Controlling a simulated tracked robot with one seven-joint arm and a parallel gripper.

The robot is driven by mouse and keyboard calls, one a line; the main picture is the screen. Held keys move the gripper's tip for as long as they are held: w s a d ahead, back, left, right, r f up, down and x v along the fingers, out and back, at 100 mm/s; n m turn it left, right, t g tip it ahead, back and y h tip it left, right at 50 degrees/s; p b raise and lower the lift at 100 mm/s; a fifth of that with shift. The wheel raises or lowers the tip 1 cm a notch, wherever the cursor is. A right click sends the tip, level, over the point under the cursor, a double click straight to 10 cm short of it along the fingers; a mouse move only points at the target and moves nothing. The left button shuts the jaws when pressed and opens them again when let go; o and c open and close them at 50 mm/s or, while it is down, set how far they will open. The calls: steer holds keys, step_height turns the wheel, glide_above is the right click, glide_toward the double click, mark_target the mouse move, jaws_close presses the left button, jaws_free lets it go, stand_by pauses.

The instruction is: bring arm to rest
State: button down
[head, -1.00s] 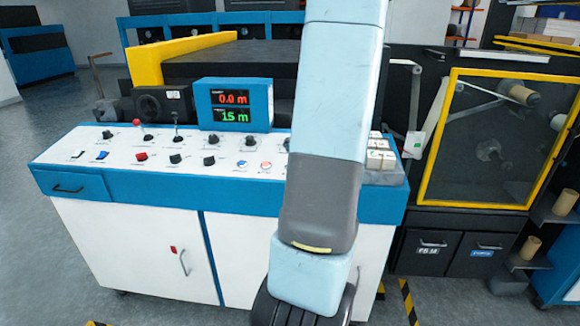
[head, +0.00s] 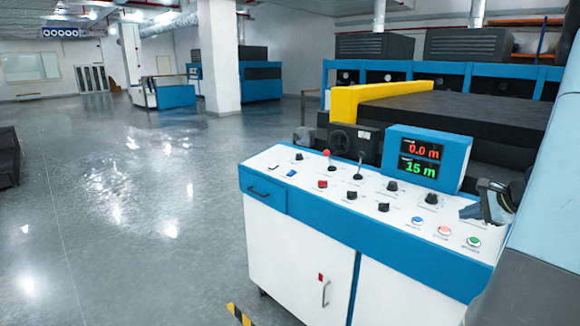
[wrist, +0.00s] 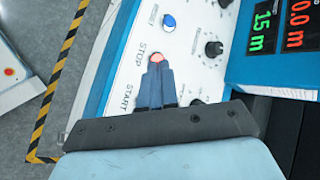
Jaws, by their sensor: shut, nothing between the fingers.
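My gripper (wrist: 156,82) is shut and empty in the wrist view, its fingertips over the red STOP button (wrist: 157,57) of the control panel. I cannot tell whether they touch it. In the head view my gripper (head: 468,211) hangs at the right above the console's white panel (head: 315,198), near the red button (head: 443,231) and the green button (head: 473,242). My arm fills the right edge of the head view. The display (head: 425,160) reads 0.0 m in red and 15 m in green.
A yellow guard (head: 385,97) and a dark machine bed rise behind. The floor (head: 110,200) at the left is open. Yellow-black tape (wrist: 60,85) marks the floor.

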steer(key=s+a+r+n+g, duration=0.2)
steer(key=a+r+n, duration=0.25)
steer(key=a, duration=0.65)
steer(key=s+a+r+n+g, duration=0.25)
steer(key=a+n, duration=0.25)
steer(key=a, duration=0.5)
steer(key=s+a+r+n+h, duration=0.1)
steer(key=s+a+r+n, duration=0.1)
steer(key=s+a+n, duration=0.2)
steer(key=s+a+r+n+t+h, duration=0.1)
steer(key=s+a+r+n+h, duration=0.1)
steer(key=s+a+n, duration=0.3)
steer(key=s+r+n, duration=0.1)
steer(key=s, duration=0.3)
steer(key=shift+s+a+r, duration=0.2)
steer(key=shift+r, duration=0.1)
steer(key=shift+w, duration=0.1)
